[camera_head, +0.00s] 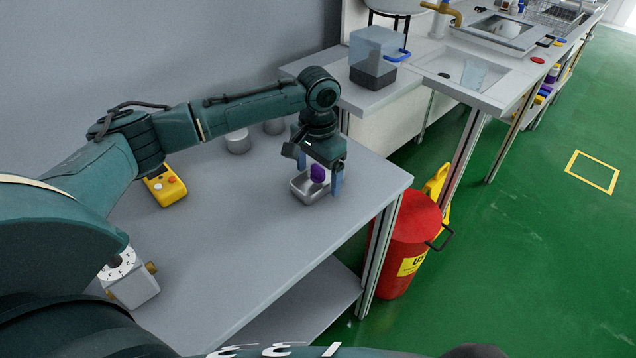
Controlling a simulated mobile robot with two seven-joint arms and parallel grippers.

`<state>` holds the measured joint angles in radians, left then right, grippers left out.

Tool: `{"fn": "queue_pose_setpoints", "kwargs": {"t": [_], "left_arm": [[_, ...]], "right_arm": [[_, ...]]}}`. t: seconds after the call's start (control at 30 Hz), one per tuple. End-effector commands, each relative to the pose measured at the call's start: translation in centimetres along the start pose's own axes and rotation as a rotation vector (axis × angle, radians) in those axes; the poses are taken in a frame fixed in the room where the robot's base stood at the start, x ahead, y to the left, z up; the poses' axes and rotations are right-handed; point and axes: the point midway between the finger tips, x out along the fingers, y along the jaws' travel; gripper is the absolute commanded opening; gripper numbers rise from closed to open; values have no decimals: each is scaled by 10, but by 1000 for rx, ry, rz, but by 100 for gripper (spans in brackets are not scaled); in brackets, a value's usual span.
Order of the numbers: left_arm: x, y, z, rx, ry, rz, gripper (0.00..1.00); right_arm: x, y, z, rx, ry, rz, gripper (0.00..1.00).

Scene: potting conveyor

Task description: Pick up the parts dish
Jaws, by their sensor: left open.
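The parts dish (306,197) is a small grey metal tray on the grey table, near its right side. A purple object (317,173) shows at the dish, just under my gripper; I cannot tell whether it lies inside. My left gripper (320,178) is open and points down at the dish. One blue finger is at the dish's right end, and the other shows at its back left. Whether the fingers touch the dish cannot be told. My right gripper is not in view.
A yellow device (165,186) and two grey cylinders (238,141) stand at the back of the table. A white and grey device (131,279) is at the front left. A red bin (405,245) stands beyond the right edge. The table's middle is clear.

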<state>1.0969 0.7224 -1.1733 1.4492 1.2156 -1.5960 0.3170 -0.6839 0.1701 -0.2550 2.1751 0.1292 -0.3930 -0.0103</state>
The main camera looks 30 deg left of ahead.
Motion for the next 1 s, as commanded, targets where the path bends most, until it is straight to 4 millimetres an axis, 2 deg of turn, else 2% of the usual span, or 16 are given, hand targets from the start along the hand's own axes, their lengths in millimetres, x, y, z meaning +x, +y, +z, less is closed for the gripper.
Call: {"fn": "queue_pose_setpoints", "kwargs": {"t": [0.1, 0.33, 1.0], "left_arm": [[9, 0, 0, 1, 0, 0, 84], [10, 0, 0, 2, 1, 0, 84], [8, 0, 0, 1, 3, 0, 30]], "right_arm": [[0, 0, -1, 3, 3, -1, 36], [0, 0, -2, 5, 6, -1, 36], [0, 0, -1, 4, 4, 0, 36]]}}
